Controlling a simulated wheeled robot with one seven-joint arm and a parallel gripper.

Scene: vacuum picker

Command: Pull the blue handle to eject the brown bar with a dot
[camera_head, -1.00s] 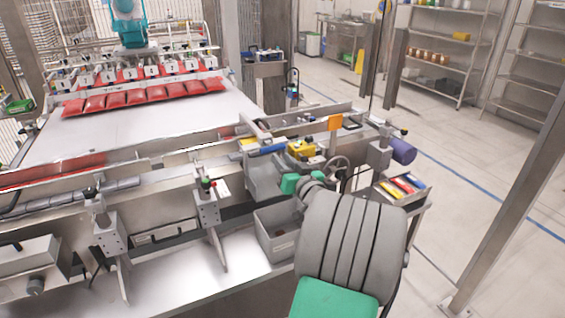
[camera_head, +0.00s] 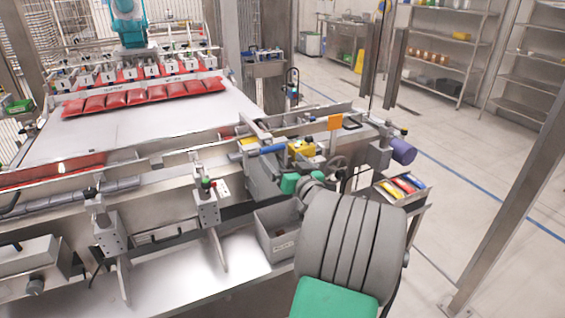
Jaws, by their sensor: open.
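The blue handle (camera_head: 273,149) is a short blue bar lying across the right end of the conveyor, beside a yellow block (camera_head: 301,149). My gripper (camera_head: 254,161) is a dark grey shape just below and left of the handle, past my green wrist joint. It is open. Its fingers are small and partly lost against the machine, so I cannot tell whether they touch the handle. I cannot make out a brown bar with a dot.
A grey bin (camera_head: 279,238) stands below my wrist. A handwheel and a purple cylinder (camera_head: 403,151) are at the right, above a tray of coloured items (camera_head: 401,187). Red pouches (camera_head: 145,95) lie on the white belt. Metal posts (camera_head: 206,205) line the near edge.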

